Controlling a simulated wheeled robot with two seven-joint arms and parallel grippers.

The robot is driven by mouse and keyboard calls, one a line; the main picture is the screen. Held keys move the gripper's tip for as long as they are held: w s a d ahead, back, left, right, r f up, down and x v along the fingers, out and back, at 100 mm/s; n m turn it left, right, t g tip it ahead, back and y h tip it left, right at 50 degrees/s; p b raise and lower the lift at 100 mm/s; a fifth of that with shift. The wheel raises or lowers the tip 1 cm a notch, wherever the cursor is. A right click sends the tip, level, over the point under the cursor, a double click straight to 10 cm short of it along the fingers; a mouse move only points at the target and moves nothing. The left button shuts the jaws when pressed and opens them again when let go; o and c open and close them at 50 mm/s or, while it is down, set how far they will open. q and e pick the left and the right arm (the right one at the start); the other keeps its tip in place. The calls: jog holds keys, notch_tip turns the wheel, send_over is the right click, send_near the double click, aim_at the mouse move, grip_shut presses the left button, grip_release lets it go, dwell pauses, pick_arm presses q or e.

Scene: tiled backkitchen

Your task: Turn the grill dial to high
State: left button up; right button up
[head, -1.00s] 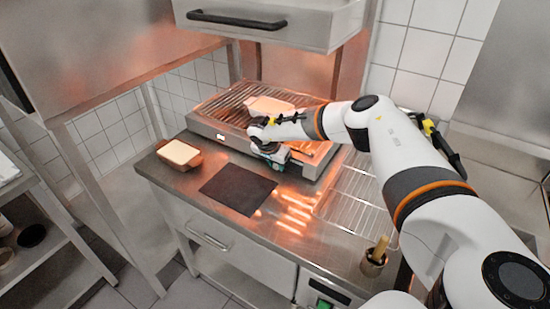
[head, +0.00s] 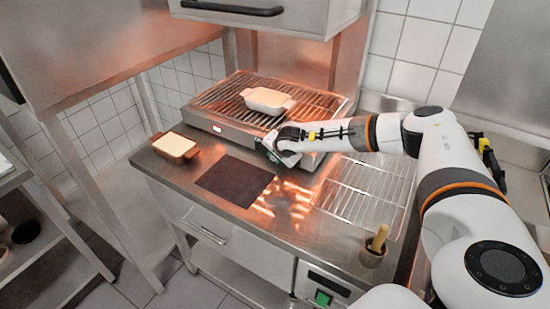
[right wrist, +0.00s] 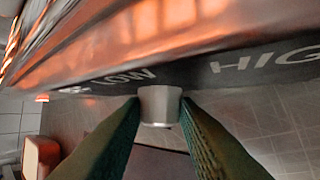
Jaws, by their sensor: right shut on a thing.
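The grill (head: 250,110) stands on the steel counter with its front edge facing me. Its dial (right wrist: 160,104) is a short pale metal knob in the right wrist view, on the front panel below the "LOW" and "HIGH" lettering. The knob is nearer "LOW", with "HIGH" off to the right. I cannot make out a pointer on it. My right gripper (right wrist: 160,118) is shut on the dial, one green-lined finger at each side. In the head view my right gripper (head: 272,150) is at the grill's front and hides the dial. My left gripper is out of view.
A brown dish with pale filling (head: 175,147) stands at the counter's left. A dark mat (head: 233,181) lies before the grill, a wire rack (head: 365,195) to the right, and a small pot with a brush (head: 373,250) near the front.

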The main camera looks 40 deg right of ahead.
jog(key=o, duration=1)
jog(key=shift+c, duration=0.2)
jog(key=b+v, duration=0.1)
jog(key=v, duration=1.1)
jog(key=shift+b, duration=0.4)
jog(key=shift+s+f, duration=0.1)
